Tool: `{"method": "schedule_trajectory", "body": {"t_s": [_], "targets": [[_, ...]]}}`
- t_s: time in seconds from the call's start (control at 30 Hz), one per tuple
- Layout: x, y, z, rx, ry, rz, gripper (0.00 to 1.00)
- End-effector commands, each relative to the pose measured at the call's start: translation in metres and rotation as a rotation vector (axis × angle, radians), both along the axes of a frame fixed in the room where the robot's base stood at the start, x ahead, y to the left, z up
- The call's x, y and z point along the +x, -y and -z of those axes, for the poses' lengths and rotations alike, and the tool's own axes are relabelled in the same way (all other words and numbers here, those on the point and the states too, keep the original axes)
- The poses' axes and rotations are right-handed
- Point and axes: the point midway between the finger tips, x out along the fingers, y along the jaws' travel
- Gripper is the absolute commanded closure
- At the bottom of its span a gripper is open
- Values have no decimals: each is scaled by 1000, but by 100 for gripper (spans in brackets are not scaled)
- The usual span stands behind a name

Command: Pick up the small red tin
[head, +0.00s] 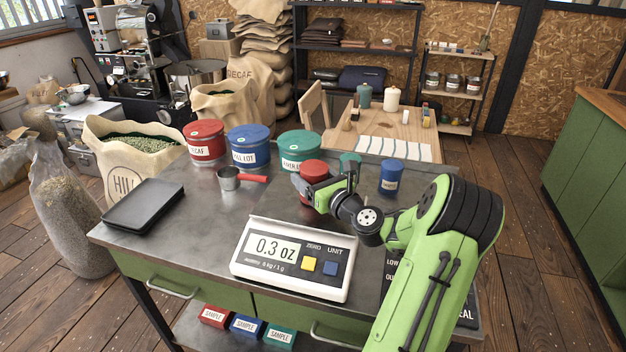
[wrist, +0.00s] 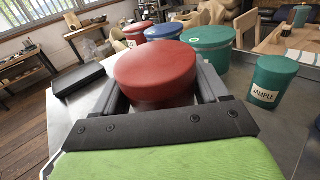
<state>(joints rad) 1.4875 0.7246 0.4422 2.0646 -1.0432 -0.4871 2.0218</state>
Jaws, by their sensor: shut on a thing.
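The small red tin (head: 313,170) stands on the metal worktop in the head view, behind the scale. In the wrist view the red tin (wrist: 156,75) sits between the two fingers of my gripper (wrist: 160,98), its round lid facing up. My gripper (head: 322,192) is shut on the tin, with a finger along each side. The arm partly hides the tin's front in the head view. I cannot tell whether the tin's base touches the worktop.
A small green tin (head: 350,160) and a small blue tin (head: 391,177) stand to the right. Large red (head: 205,140), blue (head: 249,146) and green (head: 300,150) tins stand behind. A scale (head: 295,258) reading 0.3 oz, a red-handled scoop (head: 230,179) and a black tray (head: 146,205) occupy the worktop.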

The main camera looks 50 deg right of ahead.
Motion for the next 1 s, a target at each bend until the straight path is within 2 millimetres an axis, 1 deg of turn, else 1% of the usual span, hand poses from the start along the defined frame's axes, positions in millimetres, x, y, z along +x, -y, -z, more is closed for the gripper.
{"method": "schedule_trajectory", "body": {"t_s": [0.03,0.07,0.17,0.27,0.3,0.4,0.5,0.6,0.7,0.8,1.0], "targets": [[0,0,-11,-5,2,-1,67],[0,0,-16,-6,2,-1,67],[0,0,-43,-9,2,0,67],[0,0,-76,-11,2,-1,67],[0,0,-90,-11,2,0,67],[0,-1,-122,-10,1,-1,67],[1,-1,-148,-9,2,-1,67],[0,0,-164,-6,1,0,67],[0,0,-173,-4,0,0,67],[0,0,-175,-2,1,0,67],[0,0,-175,-2,0,0,67]]}}
